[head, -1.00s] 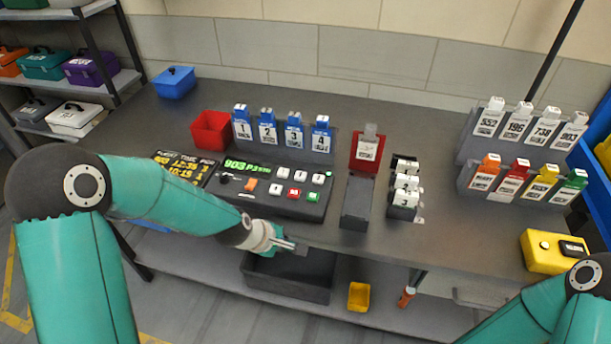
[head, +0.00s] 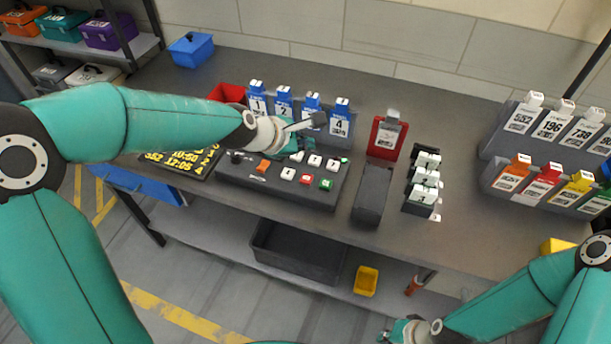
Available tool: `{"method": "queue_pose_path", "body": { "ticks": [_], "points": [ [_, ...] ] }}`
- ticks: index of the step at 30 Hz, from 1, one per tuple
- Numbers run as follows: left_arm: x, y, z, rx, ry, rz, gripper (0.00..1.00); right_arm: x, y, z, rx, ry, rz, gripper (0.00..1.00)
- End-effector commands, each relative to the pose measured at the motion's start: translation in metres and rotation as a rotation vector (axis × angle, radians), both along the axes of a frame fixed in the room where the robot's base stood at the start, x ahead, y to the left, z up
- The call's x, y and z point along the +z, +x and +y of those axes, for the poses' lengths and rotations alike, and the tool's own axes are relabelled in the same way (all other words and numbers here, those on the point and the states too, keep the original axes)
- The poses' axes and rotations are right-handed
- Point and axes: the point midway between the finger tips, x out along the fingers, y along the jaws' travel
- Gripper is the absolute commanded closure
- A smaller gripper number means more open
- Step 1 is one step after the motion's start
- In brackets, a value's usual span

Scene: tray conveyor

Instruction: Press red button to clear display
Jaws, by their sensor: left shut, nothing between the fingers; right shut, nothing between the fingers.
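The red button (head: 306,179) sits in the front row of the dark control panel (head: 275,191), between a white button (head: 288,174) and a green button (head: 326,184). My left gripper (head: 310,123) is shut and empty. It is above the back of the panel, in front of the blue numbered holders, apart from the red button in the picture. The panel's green display is hidden behind my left gripper and wrist. My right gripper (head: 388,336) is shut and empty, low at the bottom edge, in front of the table.
Blue numbered holders (head: 283,104) stand behind the panel. A red holder (head: 386,138) with a dark tray and a rack of white tags (head: 424,180) stand to the right. A yellow-lettered board (head: 183,162) lies left of the panel.

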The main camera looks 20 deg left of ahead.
Motion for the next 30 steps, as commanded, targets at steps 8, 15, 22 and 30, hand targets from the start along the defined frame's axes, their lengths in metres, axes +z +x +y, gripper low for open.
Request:
{"method": "queue_pose_path", "body": {
  "ticks": [8,15,22,30],
  "points": [
    [-0.023,0.0,-0.001,-0.003,0.0,0.001,1.0,-0.024,0.0,0.0,0.0,0.0,0.0,1.0],
    [-0.055,0.0,-0.002,-0.003,0.0,0.001,1.0,-0.058,0.0,0.0,0.0,0.0,0.0,1.0],
    [-0.08,0.0,-0.002,-0.003,0.0,0.001,1.0,-0.083,0.0,0.0,0.0,0.0,0.0,1.0],
    [-0.088,0.0,-0.002,-0.004,0.002,0.0,1.0,-0.09,0.0,0.0,0.0,0.0,0.0,1.0]
  ]
}}
